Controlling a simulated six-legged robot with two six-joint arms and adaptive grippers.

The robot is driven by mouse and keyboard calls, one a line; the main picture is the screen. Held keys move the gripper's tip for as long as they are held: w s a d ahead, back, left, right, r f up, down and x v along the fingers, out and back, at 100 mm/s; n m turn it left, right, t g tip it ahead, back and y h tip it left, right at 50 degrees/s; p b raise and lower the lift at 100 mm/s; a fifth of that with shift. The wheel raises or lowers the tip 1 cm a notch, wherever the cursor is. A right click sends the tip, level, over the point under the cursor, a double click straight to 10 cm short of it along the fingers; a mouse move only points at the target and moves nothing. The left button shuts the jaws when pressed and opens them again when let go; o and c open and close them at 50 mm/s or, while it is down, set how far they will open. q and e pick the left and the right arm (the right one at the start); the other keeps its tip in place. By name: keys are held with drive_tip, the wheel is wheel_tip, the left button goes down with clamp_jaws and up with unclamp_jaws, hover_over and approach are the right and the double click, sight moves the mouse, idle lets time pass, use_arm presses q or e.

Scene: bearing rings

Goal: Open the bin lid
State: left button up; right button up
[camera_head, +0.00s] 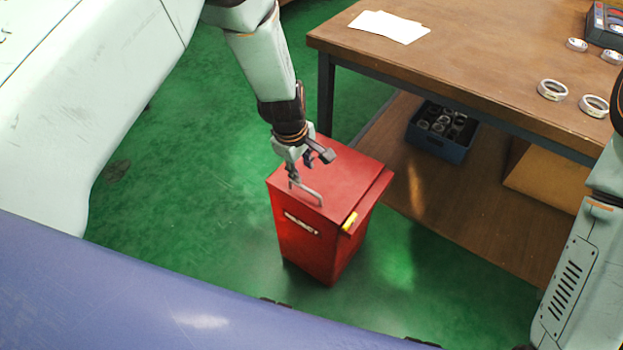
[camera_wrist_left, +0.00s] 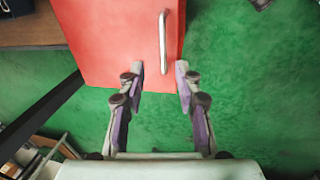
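The red bin (camera_head: 312,243) stands on the green floor beside the workbench, with a white label on its front. Its flat red lid (camera_head: 350,165) is closed and shows from above in the left wrist view (camera_wrist_left: 110,40). A metal bar handle (camera_head: 308,194) is fixed on the lid and also shows in the left wrist view (camera_wrist_left: 162,42). My left gripper (camera_head: 305,171) is over the lid near the handle. My right gripper is out of view.
The wooden workbench (camera_head: 450,60) is right of the bin, with white paper (camera_head: 390,27) and several bearing rings (camera_head: 552,90) on top. A blue crate (camera_head: 440,147) and a cardboard box (camera_head: 545,180) sit on its lower shelf. Green floor is clear left of the bin.

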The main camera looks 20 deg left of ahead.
sight(305, 188)
use_arm(q)
drive_tip(key=f, duration=0.2)
drive_tip(key=f+b, duration=0.1)
drive_tip(key=f, duration=0.1)
drive_tip(key=f+b, duration=0.1)
drive_tip(key=f, duration=0.1)
drive_tip(key=shift+w+f, duration=0.15)
drive_tip(key=shift+w, duration=0.2)
drive_tip(key=shift+w+f+b, duration=0.1)
drive_tip(key=shift+f+b, duration=0.35)
drive_tip(key=shift+f, duration=0.15)
drive_tip(key=shift+w, duration=0.1)
drive_tip(key=c, duration=0.3)
clamp_jaws()
